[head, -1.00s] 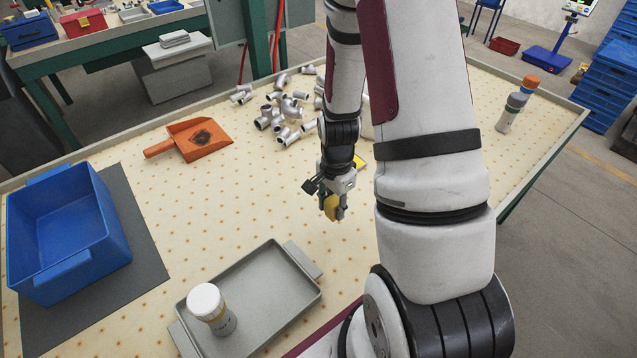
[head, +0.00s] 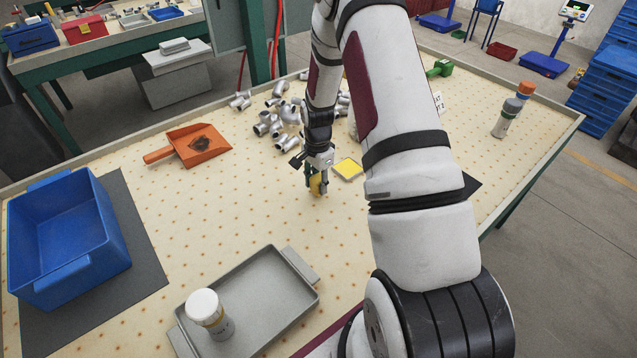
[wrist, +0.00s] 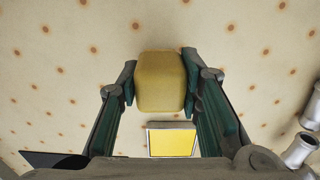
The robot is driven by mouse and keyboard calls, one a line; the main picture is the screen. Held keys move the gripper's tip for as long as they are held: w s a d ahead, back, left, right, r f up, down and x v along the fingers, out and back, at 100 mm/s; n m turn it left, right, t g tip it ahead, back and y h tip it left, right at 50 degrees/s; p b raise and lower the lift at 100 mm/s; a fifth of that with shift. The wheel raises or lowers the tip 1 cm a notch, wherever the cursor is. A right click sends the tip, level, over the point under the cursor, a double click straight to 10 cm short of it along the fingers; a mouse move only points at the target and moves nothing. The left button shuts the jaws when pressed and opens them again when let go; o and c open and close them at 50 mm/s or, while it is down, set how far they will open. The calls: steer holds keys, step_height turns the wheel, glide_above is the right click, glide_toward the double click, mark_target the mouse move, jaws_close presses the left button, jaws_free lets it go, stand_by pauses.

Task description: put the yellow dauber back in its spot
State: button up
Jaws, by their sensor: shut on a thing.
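The yellow dauber (head: 316,184) is a rounded yellow block between the fingers of my gripper (head: 318,188). In the wrist view the dauber (wrist: 160,82) is squeezed from both sides by the finger pads, and its lower end is hidden. I cannot tell its exact height above the table. A yellow square in a grey frame (head: 348,169) lies on the table, just right of and beyond my gripper in the head view. The same square (wrist: 172,142) shows below the dauber in the wrist view, apart from it.
Several metal pipe fittings (head: 268,124) lie beyond my gripper. An orange scoop (head: 195,144) is to the left. A grey tray (head: 283,303) with a white-capped bottle (head: 209,311) and a blue bin (head: 68,238) are nearer. An orange-capped bottle (head: 507,118) stands at right.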

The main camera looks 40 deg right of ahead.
steer(key=shift+f, duration=0.25)
steer(key=shift+f, duration=0.2)
steer(key=o, duration=1.2)
steer(key=shift+o, duration=0.2)
